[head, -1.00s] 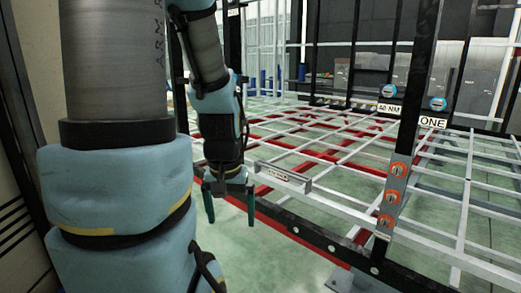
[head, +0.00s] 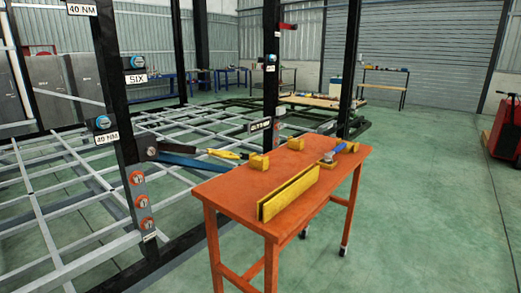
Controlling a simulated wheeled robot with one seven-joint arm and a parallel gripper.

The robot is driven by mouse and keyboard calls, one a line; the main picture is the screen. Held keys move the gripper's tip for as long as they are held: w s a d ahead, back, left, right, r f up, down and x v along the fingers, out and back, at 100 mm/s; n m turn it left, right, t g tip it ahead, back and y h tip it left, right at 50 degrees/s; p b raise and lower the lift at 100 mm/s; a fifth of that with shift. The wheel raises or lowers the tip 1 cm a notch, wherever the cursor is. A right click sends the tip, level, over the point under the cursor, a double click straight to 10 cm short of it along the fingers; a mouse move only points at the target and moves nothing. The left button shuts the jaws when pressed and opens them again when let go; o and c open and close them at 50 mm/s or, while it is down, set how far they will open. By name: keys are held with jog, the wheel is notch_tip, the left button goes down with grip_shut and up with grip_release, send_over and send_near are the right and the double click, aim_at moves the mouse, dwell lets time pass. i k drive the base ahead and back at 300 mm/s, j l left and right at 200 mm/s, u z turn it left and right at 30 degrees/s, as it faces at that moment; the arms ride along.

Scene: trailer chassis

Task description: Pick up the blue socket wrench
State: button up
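An orange table (head: 235,192) stands in the middle of the head view. At the table's far left edge, a long blue piece (head: 188,160) lies below a dark tool with a yellow end (head: 222,154); I cannot tell exactly what the blue piece is. My gripper is out of view.
Yellow blocks (head: 259,162) and a yellow slotted rack (head: 288,193) are on the table. The metal trailer frame (head: 60,203) and dark upright post (head: 112,75) stand left. Green floor (head: 425,215) is open at right. A red machine (head: 505,128) stands at the right edge.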

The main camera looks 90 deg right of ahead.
aim_at(328, 160)
jog(key=k+l+z, duration=0.25)
jog(key=k+l, duration=1.85)
